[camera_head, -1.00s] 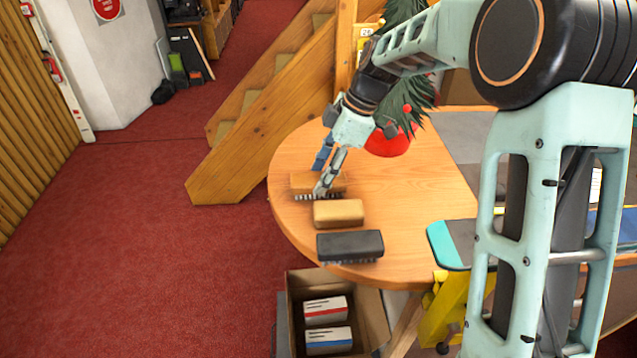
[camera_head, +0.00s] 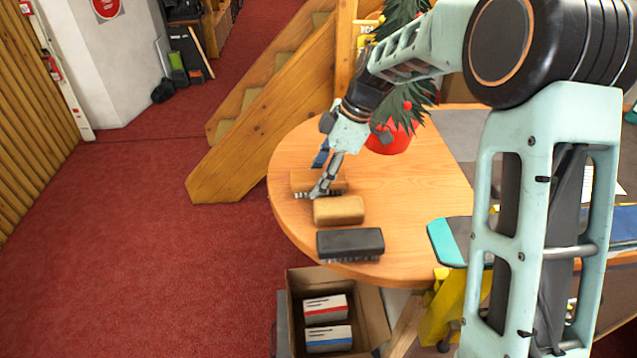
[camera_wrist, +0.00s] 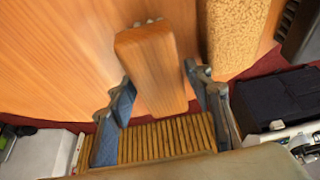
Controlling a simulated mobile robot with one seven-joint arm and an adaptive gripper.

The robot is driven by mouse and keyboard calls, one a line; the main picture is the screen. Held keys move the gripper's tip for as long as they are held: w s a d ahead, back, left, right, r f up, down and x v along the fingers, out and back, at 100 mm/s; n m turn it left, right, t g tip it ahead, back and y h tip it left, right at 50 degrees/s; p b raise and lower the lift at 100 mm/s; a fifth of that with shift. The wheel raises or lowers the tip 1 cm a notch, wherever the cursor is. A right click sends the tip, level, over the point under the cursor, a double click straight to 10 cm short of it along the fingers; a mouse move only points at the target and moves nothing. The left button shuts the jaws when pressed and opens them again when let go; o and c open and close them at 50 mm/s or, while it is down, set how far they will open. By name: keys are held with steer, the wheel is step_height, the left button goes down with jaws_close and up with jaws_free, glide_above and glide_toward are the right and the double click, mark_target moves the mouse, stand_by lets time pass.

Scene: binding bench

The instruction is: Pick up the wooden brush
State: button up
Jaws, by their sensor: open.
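The wooden brush (camera_head: 303,180) lies on the round wooden table near its left edge, with pale bristles below its block. In the wrist view, its smooth wooden block (camera_wrist: 152,60) extends between the two fingers. My gripper (camera_head: 319,190) is at the brush, with its fingers pointing down. In the wrist view my gripper (camera_wrist: 162,92) is open, with one blue-grey finger on each side of the block and a visible gap at each side. In the head view, the fingers hide part of the brush.
A tan sponge-like block (camera_head: 338,210) lies close beside the brush, and a black brush (camera_head: 350,244) lies nearer the table edge. A red pot (camera_head: 390,139) with a plant stands behind. An open cardboard box (camera_head: 372,310) stands below. The table (camera_head: 425,190) is clear to the right.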

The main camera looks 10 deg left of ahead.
mark_target(311, 177)
steer(key=shift+c, duration=0.4)
steer(key=c, duration=0.9)
steer(key=shift+r, duration=0.15)
steer(key=shift+r+p, duration=0.2)
steer(key=shift+p, duration=0.2)
steer(key=r, duration=0.3)
steer(key=shift+s+r, duration=0.25)
steer(key=shift+r, duration=0.1)
steer(key=s+r+b, duration=0.2)
steer(key=s+r, duration=0.7)
steer(key=s, duration=0.4)
steer(key=shift+s+a, duration=0.2)
steer(key=shift+s, duration=0.05)
